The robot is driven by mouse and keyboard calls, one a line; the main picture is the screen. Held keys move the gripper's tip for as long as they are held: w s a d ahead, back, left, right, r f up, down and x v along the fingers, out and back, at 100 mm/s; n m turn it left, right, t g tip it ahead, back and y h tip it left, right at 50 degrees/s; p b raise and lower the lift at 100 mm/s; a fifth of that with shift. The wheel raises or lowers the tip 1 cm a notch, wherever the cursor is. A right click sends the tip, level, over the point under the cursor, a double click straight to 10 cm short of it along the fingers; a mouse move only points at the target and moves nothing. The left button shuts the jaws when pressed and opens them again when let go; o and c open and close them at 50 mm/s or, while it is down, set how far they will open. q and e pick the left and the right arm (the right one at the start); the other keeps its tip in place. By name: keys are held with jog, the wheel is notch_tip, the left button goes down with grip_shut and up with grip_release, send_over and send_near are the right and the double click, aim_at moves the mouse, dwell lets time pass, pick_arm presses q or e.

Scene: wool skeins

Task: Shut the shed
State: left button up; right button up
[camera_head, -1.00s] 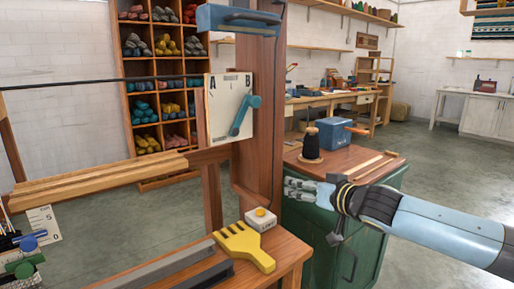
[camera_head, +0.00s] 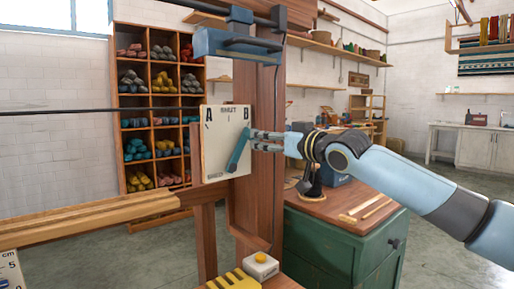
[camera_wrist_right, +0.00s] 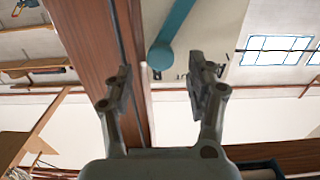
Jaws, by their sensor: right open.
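The white shed panel (camera_head: 217,150) is on the loom's wooden upright, marked A at upper left and B at upper right, with small lettering at top centre. Its blue-teal lever (camera_head: 238,151) slants up and right toward B. My right gripper (camera_head: 254,140) is open at the right edge of the panel, fingers pointing left at the lever. In the right wrist view the open fingers (camera_wrist_right: 160,72) are empty, with the lever (camera_wrist_right: 176,28) and its round pivot end beyond the gap. Whether a finger touches the lever I cannot tell. My left gripper is out of view.
The wooden loom post (camera_head: 256,190) stands close beside my right fingers. A blue clamp-like block (camera_head: 235,44) is above the panel. A green cabinet (camera_head: 335,240) with a wooden top is below my right arm. A button box (camera_head: 261,265) sits at the bottom beside a yellow comb (camera_head: 232,281).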

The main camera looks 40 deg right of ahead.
aim_at(243, 151)
jog(key=shift+w+a+b, duration=0.2)
jog(key=shift+w+b, duration=0.35)
jog(key=shift+w, duration=1.8)
grip_shut()
